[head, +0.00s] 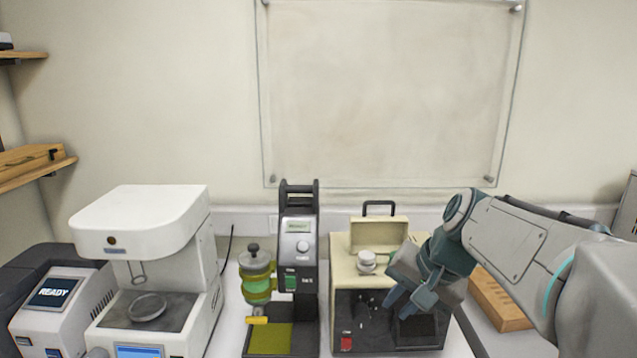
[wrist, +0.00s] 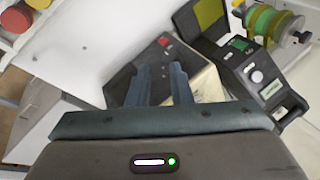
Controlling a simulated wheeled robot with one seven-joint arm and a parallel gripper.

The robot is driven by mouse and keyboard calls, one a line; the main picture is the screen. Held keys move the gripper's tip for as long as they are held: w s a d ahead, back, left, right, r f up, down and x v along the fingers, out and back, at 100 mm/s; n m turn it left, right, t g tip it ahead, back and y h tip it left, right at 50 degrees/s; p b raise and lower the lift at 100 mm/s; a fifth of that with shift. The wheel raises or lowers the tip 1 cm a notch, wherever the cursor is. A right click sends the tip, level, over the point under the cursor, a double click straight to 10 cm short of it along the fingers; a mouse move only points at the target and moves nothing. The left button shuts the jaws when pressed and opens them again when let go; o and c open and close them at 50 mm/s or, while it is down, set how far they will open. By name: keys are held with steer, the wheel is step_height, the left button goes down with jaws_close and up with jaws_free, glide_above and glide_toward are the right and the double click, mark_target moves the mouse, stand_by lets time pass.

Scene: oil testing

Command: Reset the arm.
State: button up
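My gripper (head: 397,308) is in front of the cream and black tester (head: 343,272) in the head view and covers part of its right side. In the wrist view the two blue-grey fingers of my gripper (wrist: 160,72) stand apart with a gap between them, and I see nothing held there. The fingers point toward the dark front of the same tester (wrist: 125,80), which has a red switch. From these views I cannot tell whether they touch it. My arm comes in from the right, bent at the wrist.
A black instrument (head: 299,240) with a green-yellow cylinder (head: 256,285) stands left of the tester. A white machine (head: 150,225) and a box reading READY (head: 50,300) are further left. A wooden block (head: 498,302) lies behind my arm. A clear panel (head: 390,90) hangs on the wall.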

steer(key=s+d+f+n+h, duration=0.1)
steer(key=s+f+n+h, duration=0.2)
steer(key=s, duration=1)
step_height(320, 180, down, 5)
steer(key=n, duration=0.2)
steer(key=shift+s+d+n+h, duration=0.15)
steer(key=shift+n+h, duration=0.15)
steer(key=shift+n, duration=0.1)
